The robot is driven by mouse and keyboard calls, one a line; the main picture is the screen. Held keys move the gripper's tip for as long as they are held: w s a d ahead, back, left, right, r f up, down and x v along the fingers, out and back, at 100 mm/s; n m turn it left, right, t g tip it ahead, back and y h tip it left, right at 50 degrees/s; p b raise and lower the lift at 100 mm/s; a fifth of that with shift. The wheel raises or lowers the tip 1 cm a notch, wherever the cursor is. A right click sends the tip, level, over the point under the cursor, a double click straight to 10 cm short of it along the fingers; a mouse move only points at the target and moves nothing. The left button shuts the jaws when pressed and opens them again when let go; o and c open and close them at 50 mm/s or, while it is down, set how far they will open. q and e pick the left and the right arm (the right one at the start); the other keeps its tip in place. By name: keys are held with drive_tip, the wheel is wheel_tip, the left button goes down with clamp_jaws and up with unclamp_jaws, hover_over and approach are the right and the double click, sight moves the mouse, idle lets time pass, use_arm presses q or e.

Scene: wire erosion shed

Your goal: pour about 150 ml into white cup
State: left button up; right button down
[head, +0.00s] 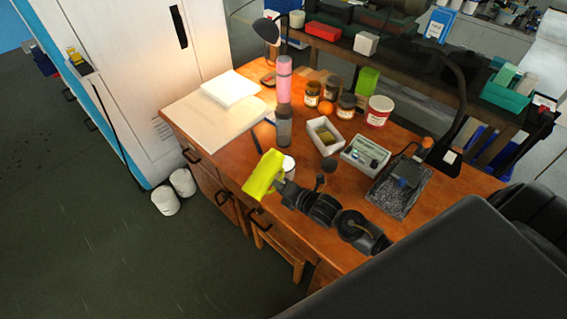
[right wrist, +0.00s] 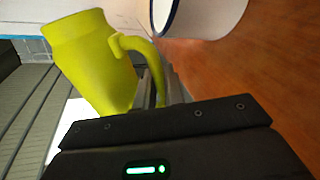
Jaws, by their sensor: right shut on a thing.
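My right gripper (head: 283,188) is shut on a yellow-green jug (head: 263,174) near the table's front left edge. The jug also shows in the right wrist view (right wrist: 92,60), with its handle at the jaws and its mouth toward the upper left. The jug looks tilted in the head view; its inside and any liquid are hidden. The white cup (head: 289,162) stands on the table just behind the gripper, partly hidden by it. The cup shows its dark blue rim in the right wrist view (right wrist: 205,14), apart from the jug. My left gripper is not in view.
A white box (head: 324,136), several jars, a green-white case (head: 365,155) and a grey tray (head: 398,190) lie to the right. A white slab (head: 230,88) lies at the back left.

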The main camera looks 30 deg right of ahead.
sight(268, 177)
drive_tip(key=shift+s+a+f+m, duration=0.1)
drive_tip(key=shift+a+m, duration=0.1)
drive_tip(key=shift+m, duration=0.1)
drive_tip(key=shift+r+y+p, duration=0.25)
drive_tip(key=shift+y+p, duration=0.05)
drive_tip(key=shift+p, duration=0.15)
idle(0.7)
drive_tip(key=shift+s+a+r+m, duration=0.1)
drive_tip(key=shift+a+m, duration=0.1)
drive_tip(key=shift+m, duration=0.2)
drive_tip(key=shift+r+y+p, duration=0.15)
drive_tip(key=shift+y+p, duration=0.15)
drive_tip(key=shift+p, duration=0.2)
drive_tip(key=shift+s+a+r+m, duration=0.1)
drive_tip(key=shift+s+a+m, duration=0.05)
drive_tip(key=shift+a+m, duration=0.2)
drive_tip(key=shift+s+a+r+m+p, duration=0.15)
drive_tip(key=shift+r+m+p, duration=0.15)
drive_tip(key=shift+p, duration=0.4)
idle(0.7)
